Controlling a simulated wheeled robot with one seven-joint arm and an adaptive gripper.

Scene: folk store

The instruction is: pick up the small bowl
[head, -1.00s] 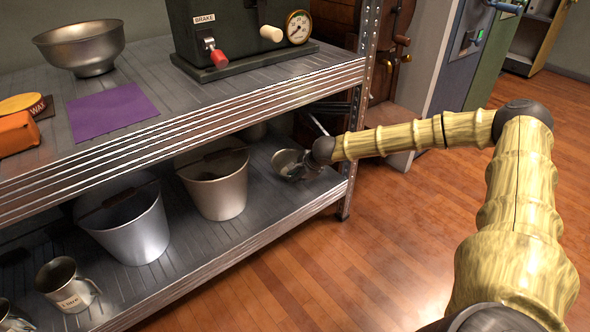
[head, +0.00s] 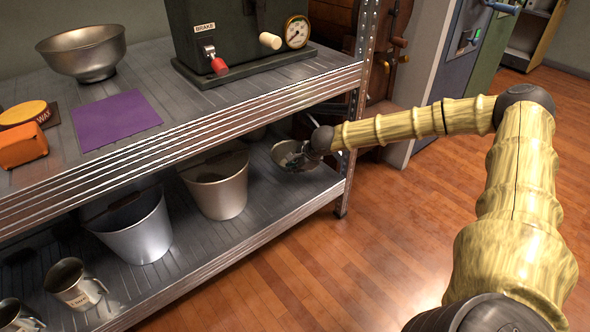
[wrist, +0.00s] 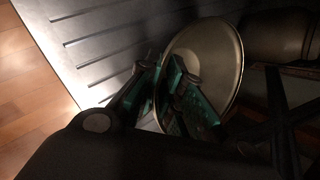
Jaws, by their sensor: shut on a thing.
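The small bowl (head: 284,149) is metal and round, at the right end of the lower shelf, with its open side turned partly toward the head camera. My gripper (head: 303,157) is shut on its rim from the right side. In the wrist view the bowl (wrist: 214,48) shows as a pale, tilted round shape, and the teal-padded fingers of my gripper (wrist: 170,84) close on its near edge. The bowl's underside is hidden, so I cannot tell whether it still touches the shelf.
The upper shelf's edge (head: 240,112) runs above the bowl, and a metal post (head: 357,120) stands close by. Two buckets, the nearer to the bowl (head: 218,186), stand left on the lower shelf (head: 205,250). A larger bowl (head: 82,50) sits above. Open floor lies right.

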